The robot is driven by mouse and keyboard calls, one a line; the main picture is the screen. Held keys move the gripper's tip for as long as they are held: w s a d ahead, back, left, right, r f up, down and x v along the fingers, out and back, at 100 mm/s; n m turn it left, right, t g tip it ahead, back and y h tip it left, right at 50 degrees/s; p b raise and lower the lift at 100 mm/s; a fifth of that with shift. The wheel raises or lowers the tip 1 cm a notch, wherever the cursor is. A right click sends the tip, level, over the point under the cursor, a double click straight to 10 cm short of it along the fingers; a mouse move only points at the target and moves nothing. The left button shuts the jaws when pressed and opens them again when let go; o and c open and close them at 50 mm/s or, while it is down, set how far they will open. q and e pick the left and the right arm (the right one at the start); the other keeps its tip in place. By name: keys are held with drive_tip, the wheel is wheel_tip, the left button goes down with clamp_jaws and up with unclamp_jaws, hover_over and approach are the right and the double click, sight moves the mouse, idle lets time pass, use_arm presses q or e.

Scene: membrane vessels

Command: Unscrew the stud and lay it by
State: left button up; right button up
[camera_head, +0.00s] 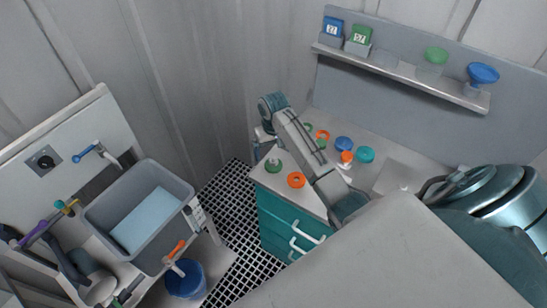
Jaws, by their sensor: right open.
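My right arm reaches up over the counter, and its wrist bends at the far left end. My right gripper (262,140) is open, small and partly hidden by the wrist, above the left edge of the counter. A green round part (273,165) lies on the counter just below it, apart from the gripper as far as I can tell. I cannot pick out the stud for certain at this size. My left gripper is not in view.
The counter (388,177) bears several orange, blue, green and teal round parts. A wall shelf (405,72) holds two boxes and coloured funnels. A teal drawer cabinet (275,225) stands below. At left are a grey basin (170,182) and a blue bucket (185,280).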

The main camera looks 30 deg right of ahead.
sight(273, 158)
drive_tip(key=m, duration=1)
drive_tip(key=shift+f+m, duration=0.35)
drive_tip(key=shift+m, duration=0.25)
drive_tip(key=shift+f+b, duration=0.3)
drive_tip(key=shift+f, duration=1.5)
drive_tip(key=shift+c, duration=0.2)
clamp_jaws()
drive_tip(key=shift+r+p, duration=0.3)
drive_tip(key=shift+r, duration=3.25)
